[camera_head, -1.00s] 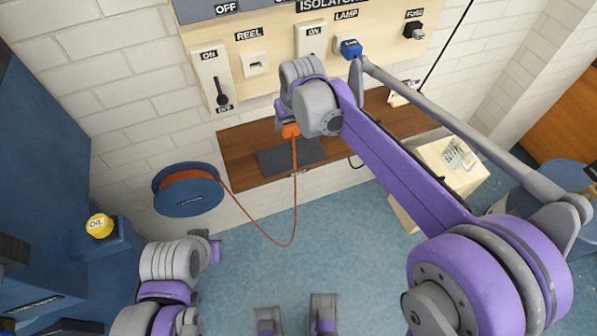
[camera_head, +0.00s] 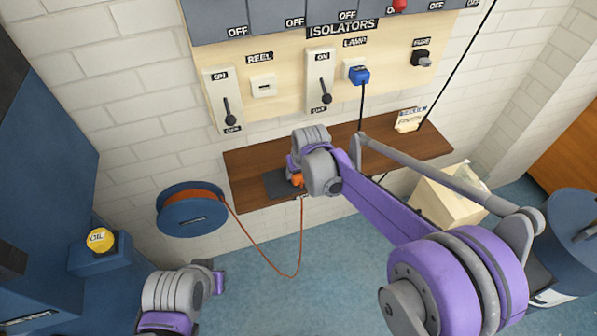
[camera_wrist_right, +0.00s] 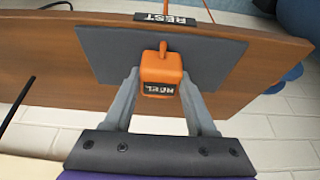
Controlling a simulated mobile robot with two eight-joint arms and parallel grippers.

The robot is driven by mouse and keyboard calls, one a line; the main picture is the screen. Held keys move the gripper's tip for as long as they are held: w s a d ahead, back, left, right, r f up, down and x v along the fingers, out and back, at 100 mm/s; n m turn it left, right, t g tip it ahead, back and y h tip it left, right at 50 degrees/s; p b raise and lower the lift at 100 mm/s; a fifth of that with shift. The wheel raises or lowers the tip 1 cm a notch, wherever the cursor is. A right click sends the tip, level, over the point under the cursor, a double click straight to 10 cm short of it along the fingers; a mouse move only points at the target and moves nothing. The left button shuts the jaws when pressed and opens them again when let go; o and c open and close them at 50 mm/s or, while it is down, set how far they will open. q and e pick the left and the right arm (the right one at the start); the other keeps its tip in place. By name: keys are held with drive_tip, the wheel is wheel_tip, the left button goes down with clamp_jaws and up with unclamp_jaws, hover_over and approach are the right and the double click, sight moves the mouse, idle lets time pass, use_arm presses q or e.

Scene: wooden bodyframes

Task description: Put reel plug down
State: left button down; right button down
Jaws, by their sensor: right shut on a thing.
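The orange reel plug (camera_head: 297,180) is held in my right gripper (camera_head: 293,177), over the dark rest pad (camera_head: 277,184) on the wooden shelf. In the right wrist view the plug (camera_wrist_right: 161,74) sits between the two grey fingers of the gripper (camera_wrist_right: 160,88), in front of the pad (camera_wrist_right: 108,50) labelled REST. I cannot tell whether the plug touches the pad. Its orange cable (camera_head: 300,235) hangs down and loops to the blue reel (camera_head: 190,213). My left gripper (camera_head: 215,278) is low at the left, away from the plug; its fingers do not show clearly.
The wooden shelf (camera_head: 240,165) runs along the wall. Above it are the reel socket (camera_head: 263,86), two switch levers, and a blue plug (camera_head: 358,75) in the lamp socket. A card (camera_head: 409,120) stands on the shelf's right part. A cream box (camera_head: 445,200) is below right.

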drive_tip(key=shift+f, duration=0.2)
drive_tip(key=shift+c, duration=1)
unclamp_jaws()
drive_tip(key=shift+r, duration=0.1)
drive_tip(key=shift+s+r, duration=0.1)
drive_tip(key=shift+r, duration=0.35)
drive_tip(key=p+v, duration=0.1)
drive_tip(key=v, duration=1)
drive_tip(key=shift+r, duration=0.15)
drive_tip(key=s+d+f+m, duration=0.1)
drive_tip(key=s+d+f, duration=0.1)
drive_tip(key=s+d, duration=0.3)
drive_tip(key=s+d+f+m, duration=0.1)
drive_tip(key=s+d, duration=0.4)
drive_tip(key=s, duration=0.7)
drive_tip(key=s+d+f+m+t+h, duration=0.1)
drive_tip(key=s+d+f, duration=0.3)
drive_tip(key=s, duration=0.5)
drive_tip(key=shift+d+m, duration=0.3)
drive_tip(key=shift+d, duration=0.65)
